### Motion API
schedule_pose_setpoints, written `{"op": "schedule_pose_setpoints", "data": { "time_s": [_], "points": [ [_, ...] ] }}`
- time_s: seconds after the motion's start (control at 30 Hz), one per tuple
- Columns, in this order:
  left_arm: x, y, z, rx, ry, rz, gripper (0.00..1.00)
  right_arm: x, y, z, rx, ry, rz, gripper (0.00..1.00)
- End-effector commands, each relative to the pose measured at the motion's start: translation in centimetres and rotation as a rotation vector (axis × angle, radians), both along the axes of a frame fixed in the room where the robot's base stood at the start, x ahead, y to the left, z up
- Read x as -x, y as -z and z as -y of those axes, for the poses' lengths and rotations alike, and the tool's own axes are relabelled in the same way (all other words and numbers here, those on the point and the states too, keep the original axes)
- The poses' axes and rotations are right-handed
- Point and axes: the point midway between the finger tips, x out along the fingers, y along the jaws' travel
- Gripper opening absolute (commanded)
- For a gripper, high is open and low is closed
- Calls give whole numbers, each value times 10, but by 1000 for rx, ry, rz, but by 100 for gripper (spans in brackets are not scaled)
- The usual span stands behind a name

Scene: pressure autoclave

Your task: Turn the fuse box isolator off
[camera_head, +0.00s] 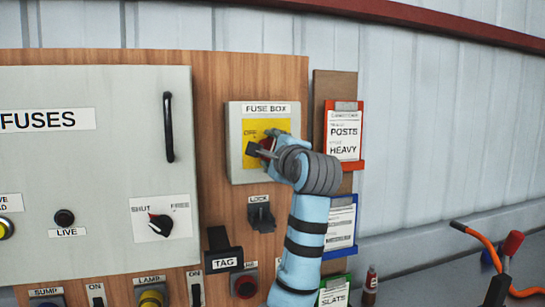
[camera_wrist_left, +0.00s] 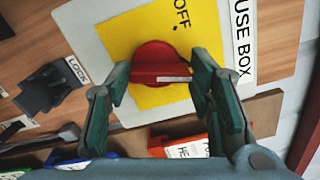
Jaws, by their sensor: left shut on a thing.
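The fuse box (camera_head: 236,150) is a pale box on the wooden board, with a yellow plate (camera_head: 251,127) on its front. Its red isolator knob (camera_head: 266,143) is mostly hidden by my left gripper (camera_head: 272,147) in the head view. In the left wrist view the red knob (camera_wrist_left: 160,62) lies between the two fingers of my left gripper (camera_wrist_left: 160,68), which is shut on it. The word OFF (camera_wrist_left: 181,14) is on the yellow plate beside the knob. The knob's bar runs across from finger to finger. My right gripper is not in view.
A black lock hasp (camera_head: 261,215) sits below the fuse box, with a black tag (camera_head: 224,262) to its lower left. A large FUSES cabinet (camera_head: 100,150) is at left. Card holders (camera_head: 344,135) hang close at right. Coloured levers (camera_head: 508,250) stand at lower right.

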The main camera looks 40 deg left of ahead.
Motion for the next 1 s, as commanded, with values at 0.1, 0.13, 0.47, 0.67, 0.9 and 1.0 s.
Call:
{"op": "schedule_pose_setpoints", "data": {
  "time_s": [0.1, 0.13, 0.47, 0.67, 0.9, 1.0],
  "points": [
    [1, 3, 0, 63, -1, 87, 20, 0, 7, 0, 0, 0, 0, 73],
    [1, 3, -1, 79, -1, 111, 20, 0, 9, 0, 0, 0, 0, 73],
    [2, 5, -1, 258, -1, 367, 20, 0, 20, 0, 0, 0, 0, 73],
    [2, 6, -2, 367, -1, 521, 20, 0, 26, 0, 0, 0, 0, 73],
    [2, 7, -2, 489, -2, 697, 20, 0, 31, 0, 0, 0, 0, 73],
    [2, 8, -2, 533, -2, 759, 20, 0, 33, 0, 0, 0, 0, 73]
  ]
}}
